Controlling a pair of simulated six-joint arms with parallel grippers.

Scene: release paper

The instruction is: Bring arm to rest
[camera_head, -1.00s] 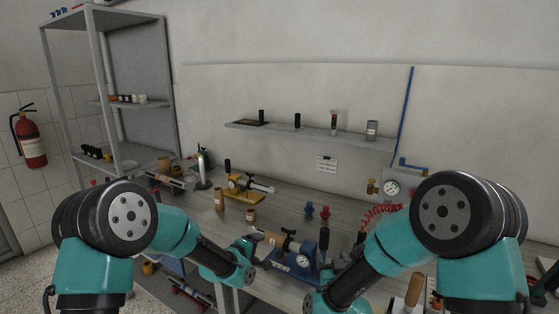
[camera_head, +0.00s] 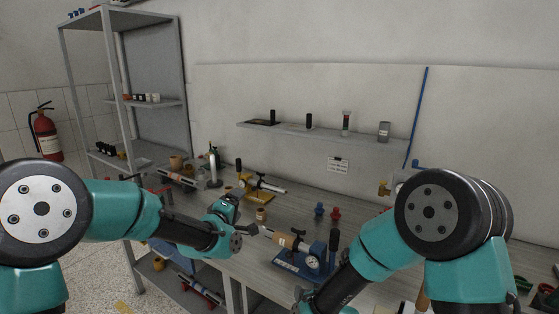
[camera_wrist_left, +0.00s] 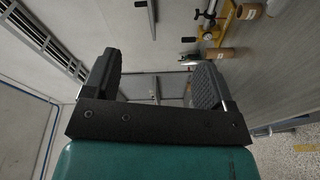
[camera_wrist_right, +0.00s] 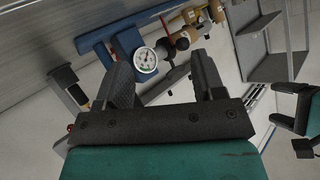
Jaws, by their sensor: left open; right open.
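My left gripper (camera_head: 257,230) is in front of the bench, left of the blue device with the gauge (camera_head: 305,262). In the left wrist view its two dark fingers (camera_wrist_left: 155,78) stand apart with nothing between them. My right gripper is out of sight in the head view, beyond the bent right arm. In the right wrist view its fingers (camera_wrist_right: 163,78) are open and empty, with the blue device and its white gauge (camera_wrist_right: 146,60) beyond them. A small brown roll (camera_head: 261,214) stands on the bench behind.
A grey shelf unit (camera_head: 150,103) stands at the left, and a wall shelf (camera_head: 325,136) hangs above. A fire extinguisher (camera_head: 45,134) is far left.

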